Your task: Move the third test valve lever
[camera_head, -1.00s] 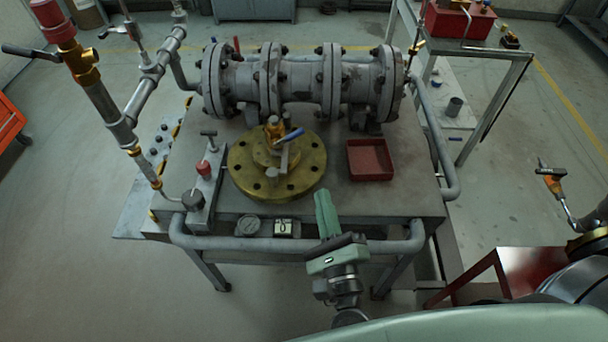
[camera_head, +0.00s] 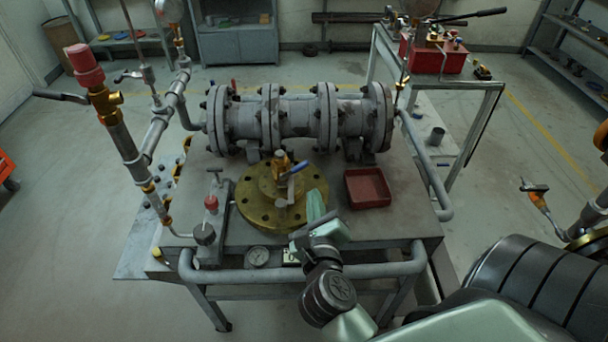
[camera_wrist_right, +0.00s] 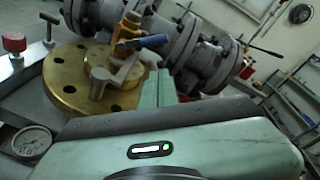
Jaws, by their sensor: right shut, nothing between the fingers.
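A valve with a blue lever (camera_head: 298,167) stands on a round brass flange (camera_head: 252,208) on the workbench. In the right wrist view the blue lever (camera_wrist_right: 151,41) lies just beyond my fingers, above a grey metal arm. My right gripper (camera_head: 315,204) is shut and empty, at the flange's right front edge, apart from the lever. Its green fingers (camera_wrist_right: 157,90) are pressed together in the wrist view. Other levers show: a black one (camera_head: 60,96) on the left pipe and one with an orange body (camera_head: 538,200) at right. I cannot tell which is the third test valve lever. My left gripper is out of view.
A large flanged pipe (camera_head: 300,116) spans the back of the bench. A red tray (camera_head: 368,188) sits right of the flange. A gauge (camera_head: 257,257) and a pipe rail (camera_head: 330,270) line the front edge. A red-capped pipe (camera_head: 88,75) rises at left.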

